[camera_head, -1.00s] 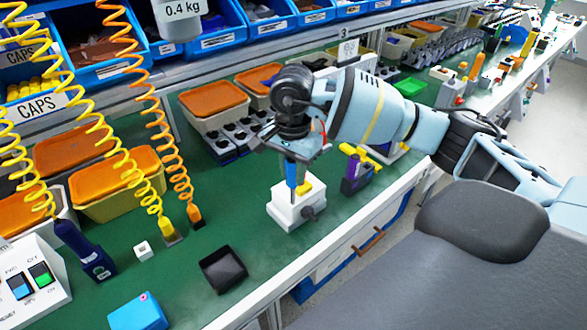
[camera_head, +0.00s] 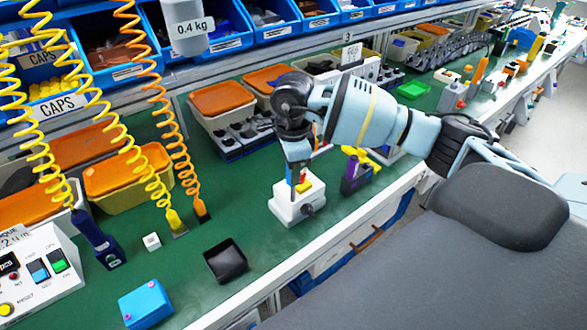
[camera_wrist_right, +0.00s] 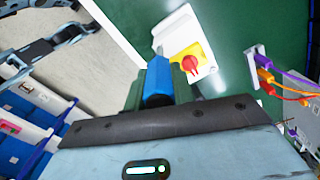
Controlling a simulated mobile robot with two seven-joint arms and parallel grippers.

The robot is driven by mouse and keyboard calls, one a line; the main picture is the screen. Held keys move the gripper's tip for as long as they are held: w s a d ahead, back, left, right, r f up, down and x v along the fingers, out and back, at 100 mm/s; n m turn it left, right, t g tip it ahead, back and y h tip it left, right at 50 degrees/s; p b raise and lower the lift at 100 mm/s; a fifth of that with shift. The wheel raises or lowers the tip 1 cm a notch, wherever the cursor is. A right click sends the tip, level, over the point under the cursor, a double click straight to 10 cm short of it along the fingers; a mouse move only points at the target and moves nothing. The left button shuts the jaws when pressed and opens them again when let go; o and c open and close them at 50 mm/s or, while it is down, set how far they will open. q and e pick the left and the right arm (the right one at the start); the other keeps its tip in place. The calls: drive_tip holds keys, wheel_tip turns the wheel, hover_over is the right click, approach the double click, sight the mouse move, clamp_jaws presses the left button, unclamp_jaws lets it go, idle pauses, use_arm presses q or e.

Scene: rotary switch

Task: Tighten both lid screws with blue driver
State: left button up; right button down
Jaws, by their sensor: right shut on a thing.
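A white switch box (camera_head: 297,208) with a yellow plate and a red knob (camera_head: 303,182) stands on the green bench, with a dark round part on its near side. My right gripper (camera_head: 296,168) is above the back left of the box and shut on the blue driver (camera_head: 290,174), which is mostly hidden in the head view. The wrist view shows the blue driver (camera_wrist_right: 158,82) between the fingers, beside the red knob (camera_wrist_right: 189,64) and yellow plate. The driver tip and lid screws cannot be made out, so contact is unclear. My left gripper is not in view.
A purple-and-yellow item (camera_head: 357,172) stands close right of the box. A black tray (camera_head: 226,261), a blue block with pink dots (camera_head: 146,304) and coiled-cord tools lie left. Bins line the back. Green bench is clear between box and tray.

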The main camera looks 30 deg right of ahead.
drive_tip(key=m+p, duration=0.1)
drive_tip(key=m, duration=0.2)
drive_tip(key=shift+r, duration=0.2)
drive_tip(key=shift+m, duration=0.6)
drive_tip(key=shift+f+m, duration=0.2)
drive_tip(key=shift+m, duration=0.3)
drive_tip(key=shift+f+m, duration=0.1)
drive_tip(key=shift+m, duration=0.4)
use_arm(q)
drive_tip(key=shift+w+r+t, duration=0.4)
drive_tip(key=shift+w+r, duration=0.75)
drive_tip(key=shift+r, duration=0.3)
use_arm(e)
drive_tip(key=shift+m, duration=0.7)
drive_tip(key=m, duration=0.4)
drive_tip(key=shift+r, duration=3.05)
